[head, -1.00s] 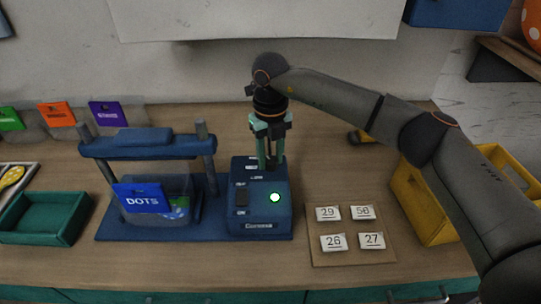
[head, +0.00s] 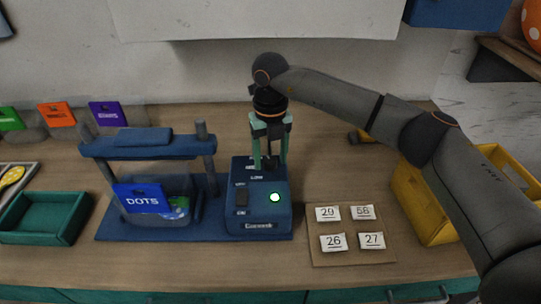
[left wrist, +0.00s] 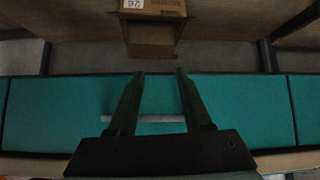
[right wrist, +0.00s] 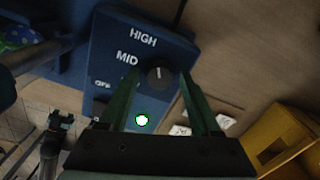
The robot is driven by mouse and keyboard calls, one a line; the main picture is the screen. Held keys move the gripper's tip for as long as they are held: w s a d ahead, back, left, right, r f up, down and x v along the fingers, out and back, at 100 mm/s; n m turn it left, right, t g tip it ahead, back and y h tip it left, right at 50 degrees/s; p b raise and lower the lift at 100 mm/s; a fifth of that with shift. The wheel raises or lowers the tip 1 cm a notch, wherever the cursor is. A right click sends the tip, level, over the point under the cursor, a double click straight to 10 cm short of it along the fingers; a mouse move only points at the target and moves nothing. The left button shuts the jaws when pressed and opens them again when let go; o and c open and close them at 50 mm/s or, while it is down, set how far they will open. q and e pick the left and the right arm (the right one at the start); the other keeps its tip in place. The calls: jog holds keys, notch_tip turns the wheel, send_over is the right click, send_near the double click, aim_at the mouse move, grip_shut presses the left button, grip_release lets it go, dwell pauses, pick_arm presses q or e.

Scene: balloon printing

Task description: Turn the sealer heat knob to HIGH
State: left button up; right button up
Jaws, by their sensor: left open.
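The blue sealer control box (head: 258,212) stands on the table in the head view, with a lit green button. Its dark heat knob (right wrist: 159,76) shows in the right wrist view, beside the MID and HIGH labels. A short pale mark on the knob points up, roughly toward HIGH. My right gripper (head: 270,163) is open above the back of the box. In the right wrist view its fingers (right wrist: 161,73) lie on either side of the knob, apart from it as far as I see. My left gripper (left wrist: 160,75) is open and empty, away from the sealer.
The sealer press (head: 150,150) with a DOTS packet (head: 142,199) stands left of the box. A board of number cards (head: 350,255) lies right of it, then a yellow crate (head: 420,205). A green tray (head: 42,220) is at far left. Teal drawer fronts (left wrist: 240,105) are under my left gripper.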

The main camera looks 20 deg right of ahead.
aim_at(270, 161)
jog(key=shift+o, duration=0.4)
jog(key=shift+r, duration=0.1)
notch_tip(270, 161, up, 12)
jog(key=shift+r+b, duration=0.15)
jog(key=shift+b, duration=0.3)
